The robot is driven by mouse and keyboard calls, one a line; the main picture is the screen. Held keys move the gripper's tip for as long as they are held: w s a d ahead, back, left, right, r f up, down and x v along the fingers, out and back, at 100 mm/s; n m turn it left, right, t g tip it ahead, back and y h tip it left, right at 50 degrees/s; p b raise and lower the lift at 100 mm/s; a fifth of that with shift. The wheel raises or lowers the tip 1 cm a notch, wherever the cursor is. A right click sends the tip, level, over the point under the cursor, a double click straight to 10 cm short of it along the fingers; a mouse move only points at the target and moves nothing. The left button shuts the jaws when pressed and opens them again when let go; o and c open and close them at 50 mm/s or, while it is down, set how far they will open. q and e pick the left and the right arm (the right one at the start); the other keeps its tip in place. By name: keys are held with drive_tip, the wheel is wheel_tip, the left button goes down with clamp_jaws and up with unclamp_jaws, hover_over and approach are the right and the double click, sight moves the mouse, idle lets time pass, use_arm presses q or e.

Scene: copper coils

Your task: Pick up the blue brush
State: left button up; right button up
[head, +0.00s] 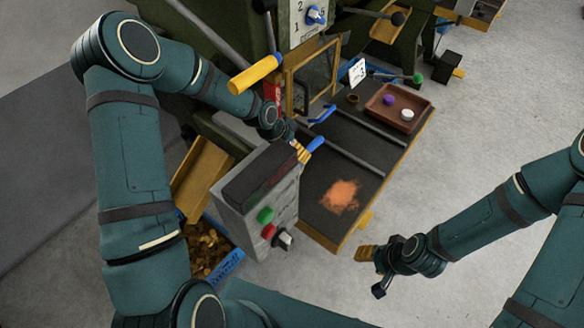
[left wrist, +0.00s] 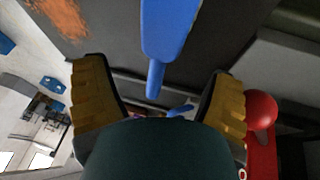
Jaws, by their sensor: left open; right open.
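A blue handle (head: 316,143), which looks like the brush, shows just beyond the fingers of my left gripper (head: 301,152) over the dark machine bed. In the left wrist view the same blue handle (left wrist: 170,28) hangs between the two spread yellow fingers of my left gripper (left wrist: 158,92), with a gap on each side. No bristles can be made out. The left gripper is open and not closed on it. My right gripper (head: 372,271) is open and empty over the floor at the right of the bed.
A second blue bar (head: 324,114) lies farther back. The bed (head: 330,172) bears an orange powder patch (head: 341,195) and a brown tray (head: 418,117) with small pieces. A grey control box (head: 243,215) stands close beside the left gripper. A red knob (left wrist: 261,109) is near its right finger.

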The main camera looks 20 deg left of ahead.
use_arm(q)
drive_tip(key=x, duration=0.2)
drive_tip(key=b+x, duration=0.1)
drive_tip(key=x, duration=0.2)
drive_tip(key=shift+w+d+f, duration=0.25)
drive_tip(key=shift+w+d, duration=0.05)
drive_tip(key=shift+w, duration=0.05)
clamp_jaws()
